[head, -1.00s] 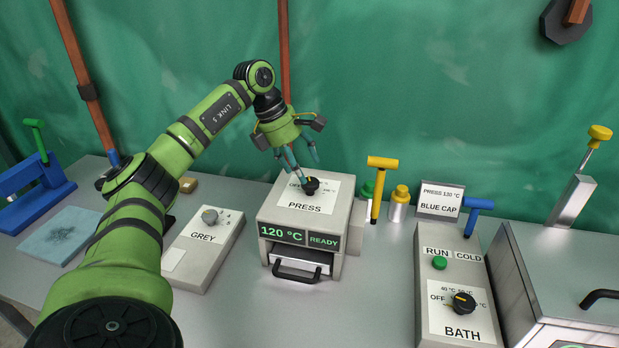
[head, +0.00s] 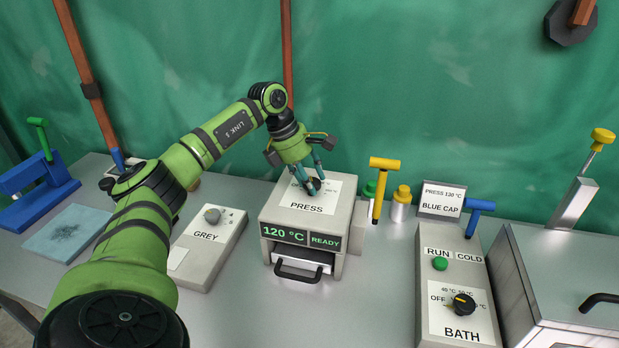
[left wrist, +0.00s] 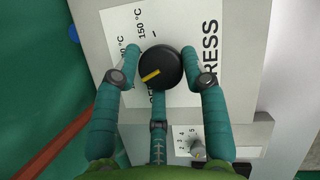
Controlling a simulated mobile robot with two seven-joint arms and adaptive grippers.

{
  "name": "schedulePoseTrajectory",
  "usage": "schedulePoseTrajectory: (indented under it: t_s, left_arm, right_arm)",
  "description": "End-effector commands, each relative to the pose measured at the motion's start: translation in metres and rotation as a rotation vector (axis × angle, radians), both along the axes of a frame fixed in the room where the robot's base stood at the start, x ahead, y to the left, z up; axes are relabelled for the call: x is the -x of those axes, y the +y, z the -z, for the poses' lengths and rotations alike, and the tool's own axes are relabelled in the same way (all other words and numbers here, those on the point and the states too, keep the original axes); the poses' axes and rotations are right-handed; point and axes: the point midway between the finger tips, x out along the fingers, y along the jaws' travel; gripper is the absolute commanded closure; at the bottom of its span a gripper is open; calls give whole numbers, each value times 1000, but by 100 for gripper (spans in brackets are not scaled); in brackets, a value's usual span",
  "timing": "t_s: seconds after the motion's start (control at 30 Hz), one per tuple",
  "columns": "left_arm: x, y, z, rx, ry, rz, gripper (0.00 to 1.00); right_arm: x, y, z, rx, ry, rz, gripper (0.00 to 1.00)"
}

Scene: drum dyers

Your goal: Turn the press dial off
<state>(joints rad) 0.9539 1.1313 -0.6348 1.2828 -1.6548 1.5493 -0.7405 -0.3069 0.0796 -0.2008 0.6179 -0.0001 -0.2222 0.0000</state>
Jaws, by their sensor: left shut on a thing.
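The press (head: 262,218) is a pale grey box on the bench. Its display reads 120 °C and READY. The press dial (left wrist: 160,68) is a round black knob with a yellow pointer mark on its top plate; in the left wrist view the mark points to the lower left. Labels of 120 °C and 150 °C show beside it, and another label is partly covered by my fingers. My left gripper (head: 313,187) reaches down from above with teal fingers; its fingers (left wrist: 162,72) are shut around the dial. In the head view the fingers partly hide the dial. My right gripper is not in view.
A grey unit (head: 207,255) marked GREY stands left of the press. Right of it are a yellow-handled lever (head: 383,165), a yellow-capped bottle (head: 401,205) and the BATH panel (head: 461,325) with its own dial. Bare bench (head: 375,285) lies between press and bath.

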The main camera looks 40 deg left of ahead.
Motion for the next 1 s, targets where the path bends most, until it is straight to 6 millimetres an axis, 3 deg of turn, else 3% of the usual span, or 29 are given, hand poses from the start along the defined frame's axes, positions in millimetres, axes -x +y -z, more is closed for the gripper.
schedulePoseTrajectory:
  t_s: [0.37, 1.0]
  left_arm:
    - [0, -2, 1, 1, -2, -134, 89]
    - [0, -5, 0, 2, -4, -674, 89]
  right_arm:
    - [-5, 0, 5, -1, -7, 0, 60]
    - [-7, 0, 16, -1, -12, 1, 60]
